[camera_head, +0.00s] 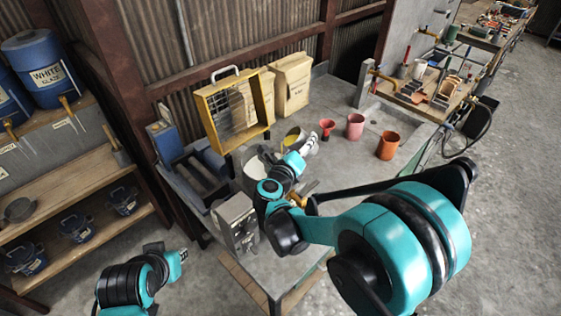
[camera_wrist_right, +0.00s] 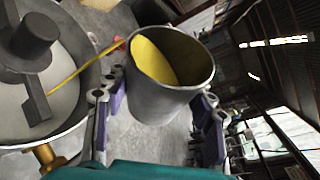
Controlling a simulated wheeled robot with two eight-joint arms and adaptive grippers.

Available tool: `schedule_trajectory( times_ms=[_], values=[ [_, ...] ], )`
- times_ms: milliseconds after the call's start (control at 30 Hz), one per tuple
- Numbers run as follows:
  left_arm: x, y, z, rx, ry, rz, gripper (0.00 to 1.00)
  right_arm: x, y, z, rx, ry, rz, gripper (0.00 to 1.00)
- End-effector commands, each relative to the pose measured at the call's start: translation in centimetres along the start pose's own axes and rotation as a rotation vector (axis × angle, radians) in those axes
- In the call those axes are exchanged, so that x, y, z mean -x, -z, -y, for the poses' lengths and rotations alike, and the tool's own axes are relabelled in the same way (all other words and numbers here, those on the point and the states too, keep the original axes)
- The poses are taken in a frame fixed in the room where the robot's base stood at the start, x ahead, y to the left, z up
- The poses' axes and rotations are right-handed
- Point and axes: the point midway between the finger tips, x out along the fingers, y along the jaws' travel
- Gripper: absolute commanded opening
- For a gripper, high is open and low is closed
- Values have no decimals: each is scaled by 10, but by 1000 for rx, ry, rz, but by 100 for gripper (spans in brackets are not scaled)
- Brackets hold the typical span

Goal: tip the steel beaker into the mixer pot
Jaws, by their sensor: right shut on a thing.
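The steel beaker (camera_head: 291,139) holds yellow material and is between the fingers of my right gripper (camera_head: 301,149). In the right wrist view, the beaker (camera_wrist_right: 172,100) sits between both fingers (camera_wrist_right: 157,108), its mouth open towards the camera and yellow inside. The mixer pot (camera_head: 250,180) is just left of and below it in the head view, partly hidden by my right arm. The wrist view shows the pot (camera_wrist_right: 78,122) at the left, with pale contents and a dark paddle, beside the beaker. My left gripper (camera_head: 180,257) is low at the left, away from both; its jaws are too small to read.
Red (camera_head: 327,130), pink (camera_head: 355,127) and orange (camera_head: 388,146) vessels stand right of the beaker. A yellow framed screen (camera_head: 233,110) and paper sacks (camera_head: 292,84) stand behind. A grey control box (camera_head: 236,224) is in front of the pot. The tabletop's right part is mostly clear.

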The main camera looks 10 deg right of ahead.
Motion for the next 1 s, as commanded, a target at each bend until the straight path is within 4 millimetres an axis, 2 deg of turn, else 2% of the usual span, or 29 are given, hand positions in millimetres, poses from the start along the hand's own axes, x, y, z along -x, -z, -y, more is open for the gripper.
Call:
schedule_trajectory(
  times_ms=[367,1000],
  values=[
    [-8,-6,0,0,0,0,19,0,0,0,82,34,14,15],
    [-8,-6,0,0,0,0,19,0,0,0,87,37,15,15]
  ],
)
